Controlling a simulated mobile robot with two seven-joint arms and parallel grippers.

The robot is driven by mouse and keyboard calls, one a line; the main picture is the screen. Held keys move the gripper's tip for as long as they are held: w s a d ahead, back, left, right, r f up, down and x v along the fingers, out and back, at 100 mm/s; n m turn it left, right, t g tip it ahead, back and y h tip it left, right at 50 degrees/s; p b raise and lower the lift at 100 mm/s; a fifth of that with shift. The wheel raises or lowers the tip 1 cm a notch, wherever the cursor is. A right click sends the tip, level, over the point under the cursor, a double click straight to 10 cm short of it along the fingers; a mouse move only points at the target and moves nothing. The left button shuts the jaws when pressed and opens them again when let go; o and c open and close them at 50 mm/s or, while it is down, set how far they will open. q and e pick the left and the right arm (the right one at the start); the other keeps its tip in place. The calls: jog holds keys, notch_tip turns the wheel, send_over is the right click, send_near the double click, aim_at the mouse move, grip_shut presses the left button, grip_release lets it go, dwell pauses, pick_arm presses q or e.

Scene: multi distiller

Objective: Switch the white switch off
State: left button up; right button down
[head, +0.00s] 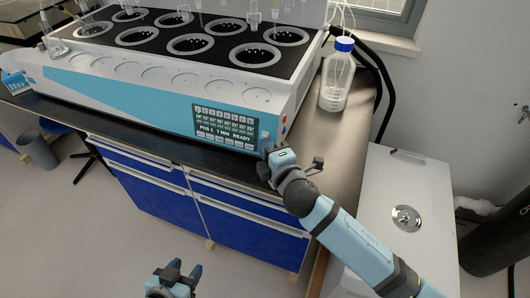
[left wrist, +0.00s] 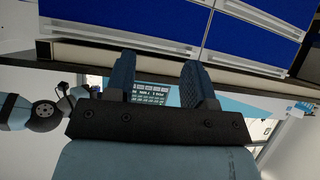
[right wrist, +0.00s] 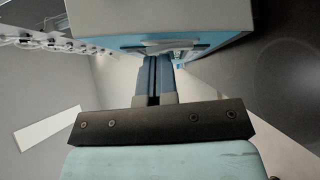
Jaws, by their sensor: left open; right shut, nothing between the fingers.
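The distiller (head: 160,95) is a long white and blue machine on the bench, with a lit display (head: 225,125) on its front. Small coloured details (head: 285,130) show on its right end face. My right gripper (head: 268,155) is shut and empty, close to the lower right front corner of the distiller. In the right wrist view its fingers (right wrist: 153,75) point at the machine's blue-edged side; contact cannot be told. My left gripper (head: 183,272) is open and empty, low in front of the blue drawers.
A clear bottle with a blue cap (head: 337,75) stands on the bench right of the distiller. Blue drawers (head: 240,215) are below the bench top. A white cabinet (head: 400,180) stands at right. Open floor lies at left.

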jog(key=p, duration=0.1)
jog(key=r+p, duration=0.1)
jog(key=p, duration=0.1)
jog(key=shift+w+d+r+g+p, duration=0.1)
jog(key=shift+w+d+g+p, duration=0.05)
jog(key=shift+w+g+p, duration=0.15)
jog(key=p, duration=0.2)
jog(key=m+p, duration=0.1)
jog(key=p, duration=0.1)
jog(key=shift+w+d+r+g, duration=0.15)
jog(key=shift+r+g, duration=0.1)
jog(key=shift+g, duration=0.15)
jog(key=shift+f+b, duration=0.5)
pick_arm(q)
jog(key=r, duration=0.2)
jog(key=shift+s+a+r+n+g, duration=0.15)
jog(key=shift+s+r+n+g, duration=0.15)
jog(key=shift+s, duration=0.1)
jog(key=shift+r, duration=0.1)
pick_arm(e)
jog(key=shift+r, duration=0.1)
